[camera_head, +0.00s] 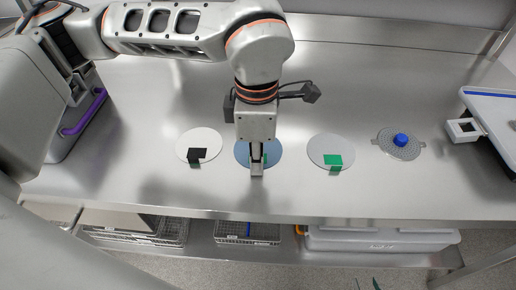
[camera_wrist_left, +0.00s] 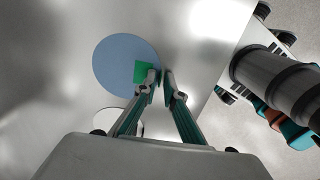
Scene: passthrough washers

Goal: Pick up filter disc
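The blue filter disc (camera_head: 242,153) lies flat on the metal bench, with a green tab at its front edge. The disc (camera_wrist_left: 120,62) and its green tab (camera_wrist_left: 143,69) also show in the left wrist view. My left gripper (camera_head: 257,168) points down over the disc's front edge and hides part of it in the head view. In the wrist view its two teal-padded fingers (camera_wrist_left: 160,80) stand slightly apart, with nothing seen between them. The tab lies beside the left-hand finger, partly behind it. Contact cannot be told. Small dark teal tips at the head view's bottom edge may be my right gripper (camera_head: 368,283).
A white disc with a black tab (camera_head: 199,139) lies left, a pale disc with a green tab (camera_head: 331,146) right. Farther right is a perforated plate (camera_head: 405,152) with a blue knob (camera_head: 401,140). White equipment (camera_head: 490,103) stands at the right edge. Wire baskets (camera_head: 160,232) are on the shelf below.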

